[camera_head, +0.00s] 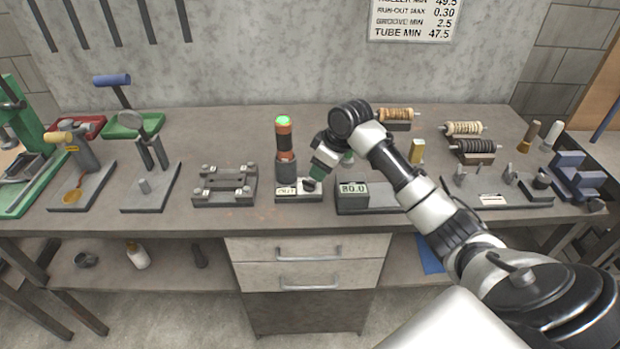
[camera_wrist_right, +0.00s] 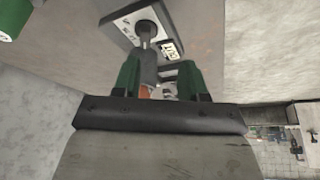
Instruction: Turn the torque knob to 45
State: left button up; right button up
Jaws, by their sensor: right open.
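The device with the OUT label (camera_head: 287,191) stands near the front of the bench. It has a grey base plate, a dark knob (camera_head: 309,185) at its right, and an upright grey and orange column with a green lit top (camera_head: 284,140). I cannot read the knob's setting. A box to the right has a display (camera_head: 354,188) that reads 80.0. My right gripper (camera_head: 322,170) is just above the knob, pointing down. In the right wrist view its green fingers (camera_wrist_right: 158,78) are apart, with the labelled plate (camera_wrist_right: 120,25) beyond them; contact with the knob is unclear. My left gripper is out of view.
A low grey fixture (camera_head: 225,198) stands left of the device. Rollers on stands (camera_head: 473,146) and a blue block (camera_head: 573,171) are to the right. A green press (camera_head: 22,140) is at the far left. The bench behind the low fixture is clear.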

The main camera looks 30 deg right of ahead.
aim_at(310, 181)
jog(key=w+f, duration=0.1)
jog(key=f, duration=0.1)
jog(key=w+f, duration=0.2)
jog(key=f, duration=0.1)
jog(key=w+f+p, duration=0.1)
jog(key=f, duration=0.1)
jog(key=shift+w+f, duration=0.3)
jog(key=shift+w, duration=0.1)
jog(key=shift+c, duration=0.4)
grip_shut()
